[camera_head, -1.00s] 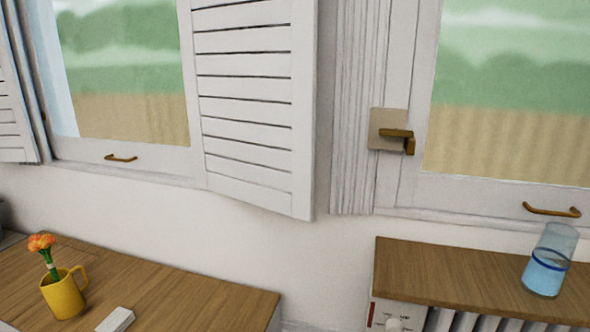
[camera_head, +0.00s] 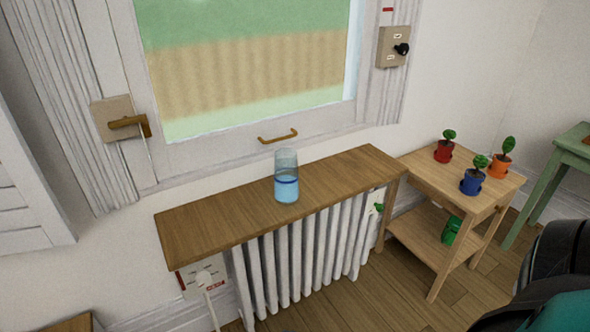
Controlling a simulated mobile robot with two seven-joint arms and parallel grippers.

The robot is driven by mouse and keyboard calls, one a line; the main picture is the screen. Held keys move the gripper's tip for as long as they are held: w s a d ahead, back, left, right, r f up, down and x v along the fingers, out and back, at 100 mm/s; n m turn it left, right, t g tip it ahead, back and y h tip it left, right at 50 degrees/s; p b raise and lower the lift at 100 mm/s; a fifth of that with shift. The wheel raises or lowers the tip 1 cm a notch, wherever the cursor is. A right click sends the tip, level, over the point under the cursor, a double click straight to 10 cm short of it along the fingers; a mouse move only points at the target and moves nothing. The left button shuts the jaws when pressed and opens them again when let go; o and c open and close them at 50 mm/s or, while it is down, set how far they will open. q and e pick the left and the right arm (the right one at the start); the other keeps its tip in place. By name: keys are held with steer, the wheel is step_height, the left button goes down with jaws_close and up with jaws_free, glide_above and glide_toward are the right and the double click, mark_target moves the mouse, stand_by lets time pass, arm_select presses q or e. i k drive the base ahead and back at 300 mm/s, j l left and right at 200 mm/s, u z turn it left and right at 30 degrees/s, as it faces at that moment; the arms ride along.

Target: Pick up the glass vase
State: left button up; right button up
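The glass vase (camera_head: 286,177) is a clear cylinder with a dark blue band and light blue water in its lower part. It stands upright near the middle of the wooden shelf (camera_head: 190,232) over the white radiator, in front of the window. Nothing touches its sides. Neither of my grippers shows in the head view.
A wooden side table (camera_head: 412,163) on the right holds red, blue and orange potted plants. A dark and teal object (camera_head: 550,290) fills the lower right corner. A window handle (camera_head: 278,137) is just behind the vase. Wooden floor (camera_head: 392,300) lies before the radiator (camera_head: 300,255).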

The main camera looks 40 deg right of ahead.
mark_target(286, 186)
steer(key=z, duration=1.15)
